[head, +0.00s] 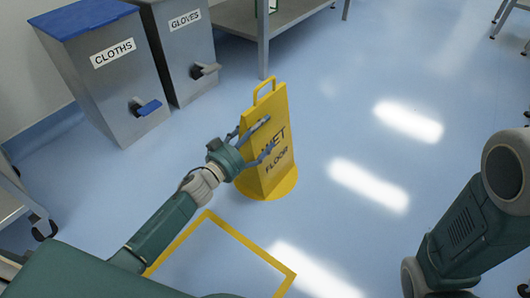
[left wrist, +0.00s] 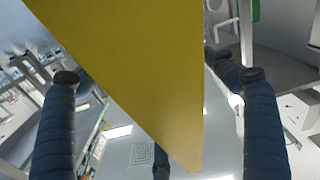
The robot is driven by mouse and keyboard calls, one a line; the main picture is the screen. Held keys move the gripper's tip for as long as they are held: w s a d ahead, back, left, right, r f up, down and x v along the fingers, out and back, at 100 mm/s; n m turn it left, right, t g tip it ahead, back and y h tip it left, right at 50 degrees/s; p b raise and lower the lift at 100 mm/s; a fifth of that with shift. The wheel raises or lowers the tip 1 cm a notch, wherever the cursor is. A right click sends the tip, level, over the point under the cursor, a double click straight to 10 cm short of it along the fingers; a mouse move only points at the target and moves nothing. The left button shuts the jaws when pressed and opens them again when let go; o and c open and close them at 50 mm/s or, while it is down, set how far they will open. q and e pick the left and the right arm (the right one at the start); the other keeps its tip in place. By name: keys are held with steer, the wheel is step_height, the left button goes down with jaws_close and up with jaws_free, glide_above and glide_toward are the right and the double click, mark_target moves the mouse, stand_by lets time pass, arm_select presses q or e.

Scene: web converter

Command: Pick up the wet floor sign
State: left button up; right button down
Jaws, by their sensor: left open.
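The yellow wet floor sign (head: 267,150) stands upright on the blue floor in the head view, with a handle on top and a round yellow base. My left gripper (head: 262,140) is at the sign's upper part, its blue fingers spread around it. In the left wrist view the sign (left wrist: 150,60) fills the middle as a yellow panel between the open fingers of the left gripper (left wrist: 160,95). Whether a finger touches the sign cannot be told. The right arm shows at the right of the head view, but its gripper is out of view.
Two metal bins, marked cloths (head: 105,75) and gloves (head: 182,45), stand at the upper left. A metal table (head: 262,30) is behind the sign. A yellow floor outline (head: 248,246) lies in front of the sign. The floor to the right is clear.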

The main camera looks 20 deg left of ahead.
mark_target(268, 123)
arm_select(q)
steer(key=b+x, duration=0.2)
steer(key=x, duration=0.1)
steer(key=shift+w+d+f+b, duration=0.1)
steer(key=shift+w+d+b, duration=0.1)
steer(key=shift+w+b, duration=0.1)
steer(key=shift+w+d, duration=0.15)
steer(key=shift+w, duration=0.25)
steer(key=c, duration=1.9)
steer(key=shift+r, duration=0.25)
